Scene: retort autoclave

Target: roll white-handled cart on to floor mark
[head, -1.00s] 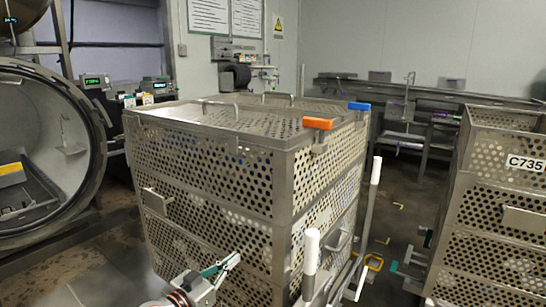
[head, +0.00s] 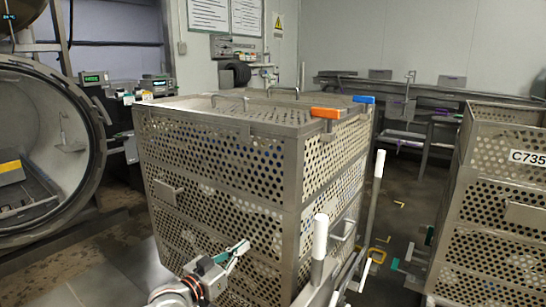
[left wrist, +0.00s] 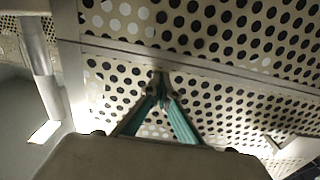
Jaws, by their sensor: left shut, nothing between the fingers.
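The white-handled cart carries a tall stack of perforated metal baskets (head: 215,160). Its two upright posts end in white grips, a near one (head: 320,236) and a far one (head: 379,163), at the stack's right. My left gripper (head: 238,247) is shut and empty, low in front of the stack's near side. In the left wrist view, its green fingers (left wrist: 161,82) meet close to the perforated wall (left wrist: 230,40); whether they touch it I cannot tell. My right gripper is not in view.
Another perforated basket stack (head: 500,215), labelled C735, stands at the right. The round autoclave opening (head: 92,150) is at the left. A bench (head: 430,95) runs along the back wall. A strip of dark floor lies between the two stacks.

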